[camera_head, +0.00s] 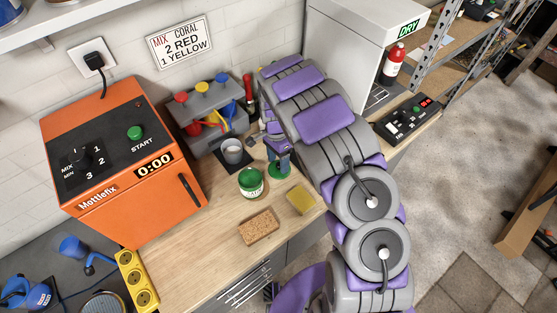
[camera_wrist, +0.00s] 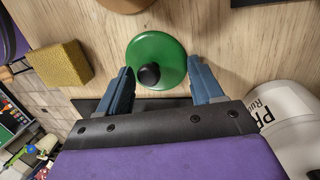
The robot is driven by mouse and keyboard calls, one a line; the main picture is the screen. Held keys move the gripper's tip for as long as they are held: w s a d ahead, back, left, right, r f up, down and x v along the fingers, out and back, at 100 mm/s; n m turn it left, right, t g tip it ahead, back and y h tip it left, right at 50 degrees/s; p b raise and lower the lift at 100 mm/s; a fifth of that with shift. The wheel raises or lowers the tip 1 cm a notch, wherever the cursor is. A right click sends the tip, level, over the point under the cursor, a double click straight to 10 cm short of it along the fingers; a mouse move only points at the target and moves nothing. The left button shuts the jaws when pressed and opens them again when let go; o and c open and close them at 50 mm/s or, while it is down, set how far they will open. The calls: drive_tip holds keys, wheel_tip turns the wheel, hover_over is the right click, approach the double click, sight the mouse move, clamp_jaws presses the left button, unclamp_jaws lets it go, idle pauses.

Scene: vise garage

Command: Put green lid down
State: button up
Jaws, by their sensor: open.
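The green lid (camera_head: 279,169) lies on the wooden bench top, right of the open green-and-white can (camera_head: 251,182). In the wrist view the lid (camera_wrist: 168,50) is a round green disc with a black knob (camera_wrist: 149,75). My gripper (camera_wrist: 160,66) is open, with one blue-grey finger on each side of the lid's near part. The knob is between the fingers, and the fingers are apart from it. In the head view my gripper (camera_head: 277,147) is just above the lid and partly hides it.
A yellow sponge (camera_head: 301,201) and a cork-brown block (camera_head: 259,226) lie near the bench front. A grey cup (camera_head: 233,151) stands behind the can, near the dispenser with coloured knobs (camera_head: 202,88). The orange mixer (camera_head: 120,170) stands left. Bare wood (camera_head: 200,255) is free at front left.

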drive_tip(key=p+v, duration=0.1)
drive_tip(key=v, duration=1.1)
drive_tip(key=shift+w+r+p, duration=0.3)
drive_tip(key=shift+r+p, duration=0.05)
drive_tip(key=s+d+r+n, duration=0.2)
drive_tip(key=s+d+r, duration=0.3)
drive_tip(key=s+r, duration=0.25)
drive_tip(key=s+d+r+n, duration=0.2)
drive_tip(key=s+d+r, duration=0.3)
drive_tip(key=s+r, duration=0.25)
drive_tip(key=s+r+n, duration=0.1)
drive_tip(key=s+n, duration=0.6)
drive_tip(key=s, duration=1.6)
drive_tip(key=shift+s+d+r+n+t, duration=0.15)
drive_tip(key=shift+s+d+n+t, duration=0.15)
drive_tip(key=shift+d+t, duration=0.1)
